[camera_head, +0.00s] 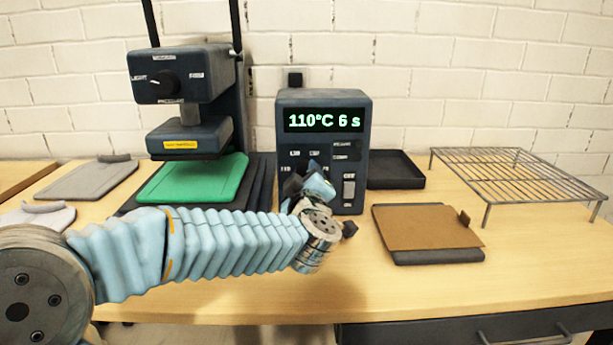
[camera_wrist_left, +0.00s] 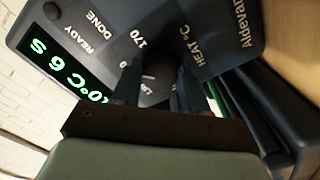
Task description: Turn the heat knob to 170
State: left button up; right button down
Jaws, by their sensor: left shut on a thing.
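The control box (camera_head: 350,198) stands on the table, and its green display (camera_head: 325,120) reads 110°C 6 s in the head view. My left gripper (camera_head: 305,182) is at the lower left of the box's front face, covering the heat knob there. In the left wrist view the dark round heat knob (camera_wrist_left: 160,66) sits between the two fingers of my left gripper (camera_wrist_left: 158,88), which are shut on it. The marks 170 and HEAT °C show beside the knob in that view. The knob's pointer is not clear. My right gripper is in neither view.
A heat press (camera_head: 180,75) with a green pad (camera_head: 195,180) stands to the left of the box. A black tray (camera_head: 395,170), a brown board (camera_head: 425,227) and a wire rack (camera_head: 520,172) are on the right. A switch (camera_head: 349,188) is close to my left gripper.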

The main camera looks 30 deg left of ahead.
pick_arm(q)
jog(key=shift+a+f+m, duration=0.1)
jog(key=shift+m, duration=2.2)
jog(key=shift+f+m, duration=0.1)
jog(key=shift+m, duration=2.2)
jog(key=shift+s, duration=0.1)
jog(key=o, duration=1)
jog(key=shift+r, duration=0.1)
jog(key=v, duration=1.3)
jog(key=shift+s, duration=0.35)
